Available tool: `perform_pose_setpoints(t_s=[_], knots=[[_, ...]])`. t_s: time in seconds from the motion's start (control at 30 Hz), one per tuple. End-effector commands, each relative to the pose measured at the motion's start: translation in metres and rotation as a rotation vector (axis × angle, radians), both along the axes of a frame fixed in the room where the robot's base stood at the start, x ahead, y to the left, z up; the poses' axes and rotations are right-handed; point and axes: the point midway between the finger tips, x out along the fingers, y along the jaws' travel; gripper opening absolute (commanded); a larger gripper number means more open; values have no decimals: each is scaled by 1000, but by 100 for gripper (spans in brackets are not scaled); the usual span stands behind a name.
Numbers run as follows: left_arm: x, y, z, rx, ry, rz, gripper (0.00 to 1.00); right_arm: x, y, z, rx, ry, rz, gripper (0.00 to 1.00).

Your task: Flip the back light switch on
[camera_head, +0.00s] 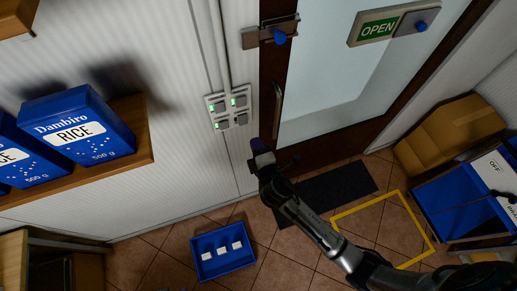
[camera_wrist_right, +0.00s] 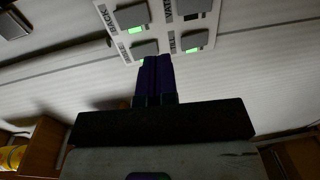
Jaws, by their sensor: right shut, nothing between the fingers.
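The light switch panel (camera_head: 228,107) is a pale plate on the white wall left of the door, with several grey switches and small green lights. In the right wrist view the panel (camera_wrist_right: 168,24) fills the top. One indicator, by the upper right switch (camera_wrist_right: 190,8), looks dark. My right gripper (camera_head: 258,147) is shut and empty, below and right of the panel. Its dark purple fingertips (camera_wrist_right: 155,62) overlap the plate's lower edge in the wrist view; contact cannot be told. My left gripper is not in view.
A door (camera_head: 335,75) with a handle and an OPEN sign (camera_head: 380,28) is right of the panel. A shelf (camera_head: 140,140) with blue rice boxes (camera_head: 75,127) juts out at left. A blue tray (camera_head: 222,262) lies on the floor, and a cardboard box (camera_head: 450,130) is at right.

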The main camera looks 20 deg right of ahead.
Motion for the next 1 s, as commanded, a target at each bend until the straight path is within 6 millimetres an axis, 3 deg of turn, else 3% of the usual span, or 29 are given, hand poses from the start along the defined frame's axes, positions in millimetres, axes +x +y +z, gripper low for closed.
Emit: perform_pose_setpoints(t_s=[0.23, 0.87, 1.0], knots=[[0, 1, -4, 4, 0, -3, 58, -14, 1, -2, 0, 1, -1, 0], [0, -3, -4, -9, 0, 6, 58, -14, 1, -2, 4, 0, -1, 0], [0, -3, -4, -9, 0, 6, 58, -15, -7, -6, 88, 19, -56, 0]])
